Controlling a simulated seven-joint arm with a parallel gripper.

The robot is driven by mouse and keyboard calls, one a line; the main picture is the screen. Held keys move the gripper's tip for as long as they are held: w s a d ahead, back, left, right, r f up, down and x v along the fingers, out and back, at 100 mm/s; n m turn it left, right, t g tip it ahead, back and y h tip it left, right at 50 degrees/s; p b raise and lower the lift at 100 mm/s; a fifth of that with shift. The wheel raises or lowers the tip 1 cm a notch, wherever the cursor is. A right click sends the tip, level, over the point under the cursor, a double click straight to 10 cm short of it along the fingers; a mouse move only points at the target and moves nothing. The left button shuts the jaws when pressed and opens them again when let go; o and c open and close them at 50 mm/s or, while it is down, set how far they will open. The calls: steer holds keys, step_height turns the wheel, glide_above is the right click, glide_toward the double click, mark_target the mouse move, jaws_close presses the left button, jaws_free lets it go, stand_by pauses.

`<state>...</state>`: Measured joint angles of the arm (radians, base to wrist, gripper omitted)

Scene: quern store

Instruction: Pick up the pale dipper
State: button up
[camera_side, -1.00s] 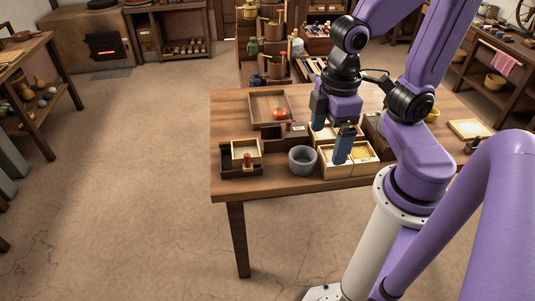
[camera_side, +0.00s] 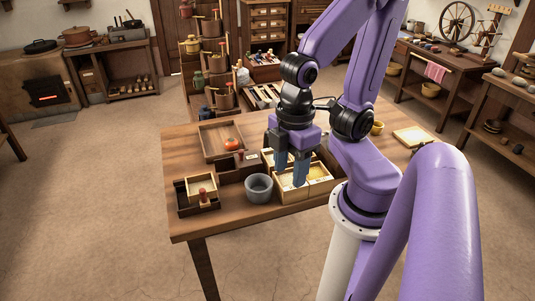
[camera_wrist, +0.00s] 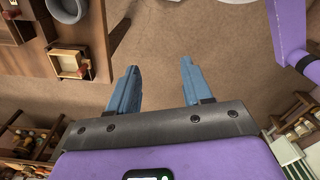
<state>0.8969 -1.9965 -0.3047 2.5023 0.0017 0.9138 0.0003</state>
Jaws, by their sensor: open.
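I cannot make out a pale dipper for certain in either view. My gripper (camera_side: 290,179) is open, with blue fingers pointing down at the pale divided box (camera_side: 318,191) on the table, partly hiding its left part. I cannot tell whether the fingertips are above the box or inside it. In the wrist view my gripper (camera_wrist: 160,66) has its fingers apart, with nothing between them but brown floor. A grey round pot (camera_side: 259,187) stands just left of the pale box.
The wooden table (camera_side: 225,218) also holds a shallow tray (camera_side: 205,148) with a red-orange round thing (camera_side: 231,144). A small pale box (camera_side: 205,181) and a red-topped thing (camera_side: 203,195) are at the front left.

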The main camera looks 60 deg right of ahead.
steer(key=w+d+f+h, duration=0.4)
steer(key=w+d+h, duration=0.1)
steer(key=w+d, duration=0.35)
steer(key=w+d+f+h, duration=0.3)
steer(key=w+d+h, duration=0.3)
steer(key=w+d, duration=0.25)
steer(key=shift+w+d+f+n+h, duration=0.2)
steer(key=shift+d+f+n+h, duration=0.5)
steer(key=shift+d+f, duration=3.25)
steer(key=shift+w+d+f+n+h, duration=0.25)
steer(key=shift+d+f+n, duration=1.2)
steer(key=shift+d, duration=4.6)
steer(key=shift+w+d+f+n+h, duration=0.15)
steer(key=shift+d+f+n+h, duration=0.35)
steer(key=shift+d+f, duration=3.6)
steer(key=shift+d+r, duration=0.9)
steer(key=shift+r, duration=0.1)
jaws_close()
